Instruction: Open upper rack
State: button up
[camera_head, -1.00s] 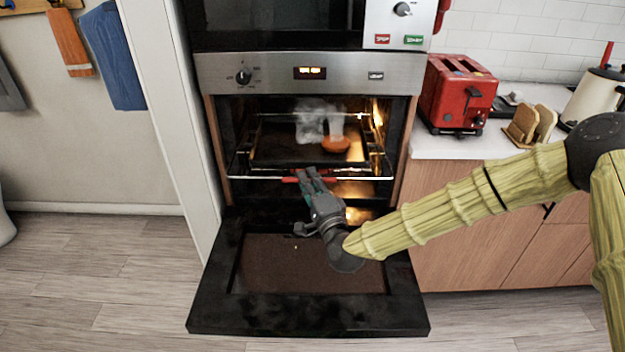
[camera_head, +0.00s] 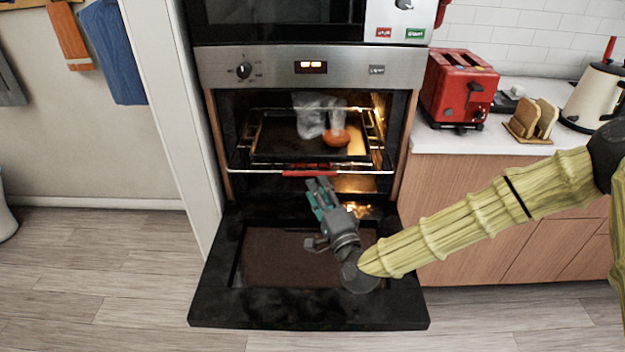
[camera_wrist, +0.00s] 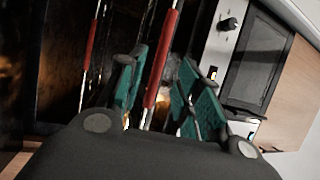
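The upper rack (camera_head: 234,168) is in the open, lit oven, with a red handle (camera_head: 309,172) on its front rail. My gripper (camera_head: 320,188) is just in front of and below that handle in the head view. In the wrist view, my gripper (camera_wrist: 160,95) shows teal fingers spread apart, with the red handle (camera_wrist: 162,60) seen in the gap between them. They look open and not closed on it; how far the handle is from the fingertips is unclear. A second red-handled rail (camera_wrist: 90,45) shows to the left; in the head view it is hidden.
A dark tray (camera_head: 275,150) with a steaming orange-brown item (camera_head: 337,138) rests on the rack. The oven door (camera_head: 215,300) is folded down flat below my gripper. A white wall panel (camera_head: 170,120) stands left; a counter with a red toaster (camera_head: 458,88) is right.

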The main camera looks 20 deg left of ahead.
jog(key=v, duration=0.5)
jog(key=shift+s+d+f, duration=0.1)
jog(key=shift+s+d, duration=0.1)
dwell(0.3)
